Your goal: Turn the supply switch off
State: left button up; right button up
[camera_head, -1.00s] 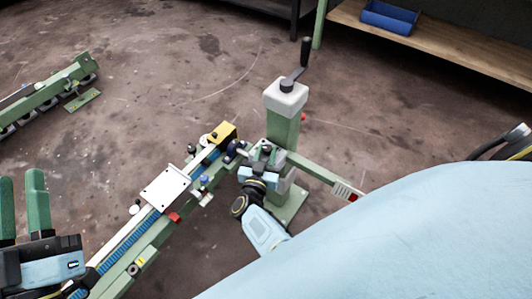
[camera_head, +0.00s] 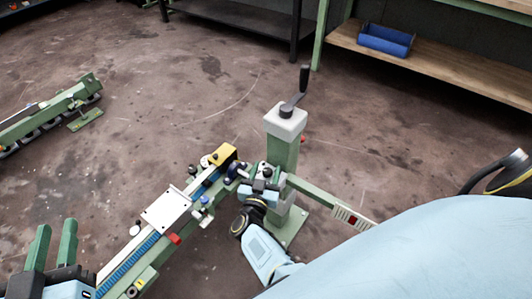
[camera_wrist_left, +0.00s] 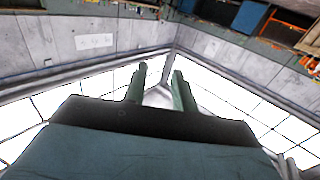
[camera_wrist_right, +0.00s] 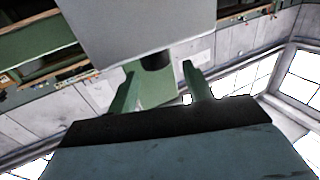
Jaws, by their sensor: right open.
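A small pale panel with a red part (camera_head: 352,217) sits on the green side beam of the machine, in the head view. It looks like the supply switch, but its position is too small to read. My right gripper (camera_head: 262,178) is beside the green column, to the left of that panel and apart from it. In the right wrist view its fingers (camera_wrist_right: 160,85) are apart, with a grey block and a green post beyond them. My left gripper (camera_head: 52,245) is at the lower left, away from the panel. Its fingers (camera_wrist_left: 160,88) are apart and empty in the left wrist view.
The green column (camera_head: 285,150) carries a grey cap and a black crank handle (camera_head: 303,80). A rail with a white plate (camera_head: 166,208) and a yellow block (camera_head: 223,154) runs to the lower left. A workbench with a blue bin (camera_head: 385,40) stands at the back right. Open floor lies behind.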

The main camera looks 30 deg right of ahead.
notch_tip(320, 180, up, 4)
jog(key=shift+f+p, duration=0.15)
jog(key=shift+p, duration=1.1)
pick_arm(q)
jog(key=s+a+f+g+y+p, duration=0.1)
jog(key=s+a+f+g+y, duration=0.1)
jog(key=s+f+g, duration=0.4)
jog(key=s+a+f+g+y+p, duration=0.1)
jog(key=s+a+f+g+y, duration=0.1)
jog(key=s+a+f+g, duration=0.3)
jog(key=shift+s+f+n+g+p, duration=0.35)
jog(key=shift+s+f+g, duration=1)
jog(key=shift+f, duration=0.75)
pick_arm(e)
jog(key=shift+r, duration=1.95)
pick_arm(q)
jog(key=shift+w+a, duration=0.1)
